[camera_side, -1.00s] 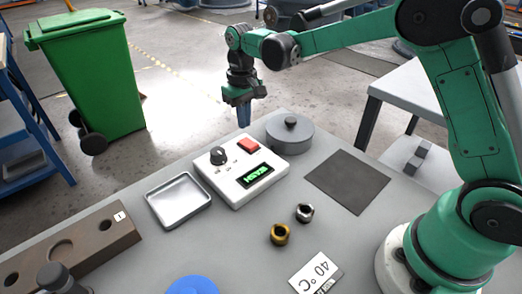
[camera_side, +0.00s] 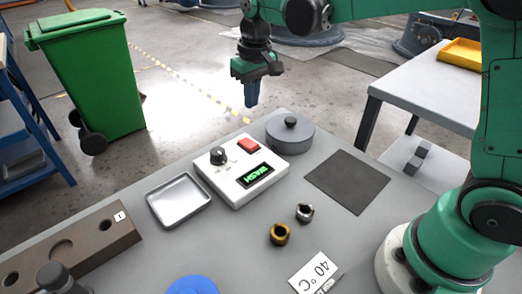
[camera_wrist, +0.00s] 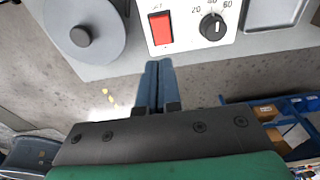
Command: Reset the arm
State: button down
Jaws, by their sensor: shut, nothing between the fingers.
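My gripper (camera_side: 251,103) hangs in the air past the table's far edge, behind the white control box, fingers pointing down. Its blue fingers are together with nothing between them, and they also show closed in the wrist view (camera_wrist: 157,70). The green arm reaches in from the right. The control box (camera_side: 226,188) has a black knob (camera_side: 217,155), a red switch (camera_side: 248,145) and a green-lit display (camera_side: 255,175) that seems to read WASH. In the wrist view the red switch (camera_wrist: 161,31) and knob (camera_wrist: 212,27) lie ahead of the fingertips.
On the grey table are a round lidded grey pot (camera_side: 290,134), a metal tray (camera_side: 178,200), a dark mat (camera_side: 347,181), a brass nut (camera_side: 280,235), a steel nut (camera_side: 305,212), a brown block (camera_side: 90,240) and a 40 °C card (camera_side: 315,273). A green bin (camera_side: 90,75) stands beyond.

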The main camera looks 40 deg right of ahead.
jog(key=s+d+t, duration=0.1)
jog(key=s+t, duration=0.5)
jog(key=s, duration=0.7)
jog(key=shift+r, duration=0.15)
